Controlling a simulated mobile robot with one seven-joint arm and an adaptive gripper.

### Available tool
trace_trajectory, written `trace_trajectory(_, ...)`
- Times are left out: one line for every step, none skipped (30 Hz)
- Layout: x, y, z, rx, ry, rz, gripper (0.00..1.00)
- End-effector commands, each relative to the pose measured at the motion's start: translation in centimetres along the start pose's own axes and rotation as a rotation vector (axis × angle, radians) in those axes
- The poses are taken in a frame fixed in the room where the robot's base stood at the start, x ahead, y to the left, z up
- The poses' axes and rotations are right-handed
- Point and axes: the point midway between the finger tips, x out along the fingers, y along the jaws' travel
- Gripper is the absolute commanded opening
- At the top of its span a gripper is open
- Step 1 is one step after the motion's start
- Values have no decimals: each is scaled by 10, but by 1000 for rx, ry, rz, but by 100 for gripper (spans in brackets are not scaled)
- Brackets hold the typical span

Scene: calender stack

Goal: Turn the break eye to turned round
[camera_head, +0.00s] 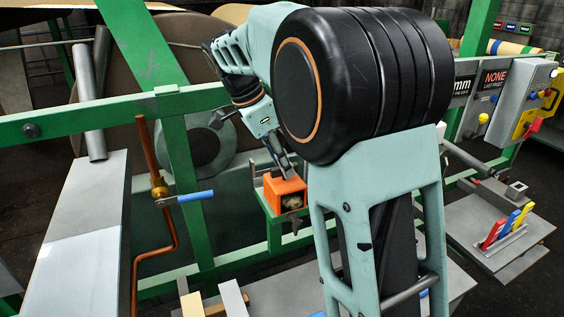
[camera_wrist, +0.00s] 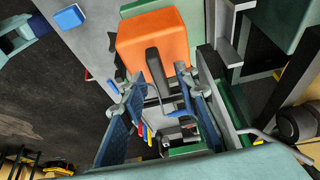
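An orange box (camera_head: 285,191), which appears to be the break eye, sits on a green bracket beside the big roll in the head view. A pale, dark-edged opening shows on its near face. In the wrist view the orange box (camera_wrist: 158,36) is at top centre, with a dark grey bar (camera_wrist: 153,62) sticking out toward the camera. My gripper (camera_wrist: 160,80) is open, its two fingers on either side of the bar with gaps visible.
Green frame rails (camera_head: 172,150) stand around the box. A copper pipe with a blue-handled valve (camera_head: 195,196) is to the left. A control panel (camera_head: 500,95) and a grey shelf with coloured handles (camera_head: 505,232) are at right. My arm blocks the middle of the head view.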

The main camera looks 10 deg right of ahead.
Motion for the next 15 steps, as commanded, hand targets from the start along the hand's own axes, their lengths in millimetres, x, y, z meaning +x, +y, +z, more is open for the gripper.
trace_trajectory(0, 0, 0, 0, 0, 0, 28)
trace_trajectory(0, 0, 0, 0, 0, 1, 28)
trace_trajectory(0, 0, 0, 0, 0, 1, 28)
trace_trajectory(0, 0, 0, 0, 1, 1, 28)
trace_trajectory(0, 0, 0, 0, 1, 1, 28)
trace_trajectory(-2, 0, 0, 0, 1, 0, 28)
trace_trajectory(-4, 0, 0, 0, 1, 0, 28)
trace_trajectory(-7, 0, 0, 0, 1, 0, 28)
trace_trajectory(-11, -1, 0, 1, 1, -2, 28)
trace_trajectory(-16, -1, 0, 1, 1, -3, 28)
trace_trajectory(-21, -1, 0, 1, 1, -2, 28)
trace_trajectory(-29, -1, 0, 1, 1, -4, 28)
trace_trajectory(-35, -1, 0, 1, 1, -4, 28)
trace_trajectory(-42, -1, 0, 1, 1, -5, 28)
trace_trajectory(-52, -1, 0, 1, 1, -6, 28)
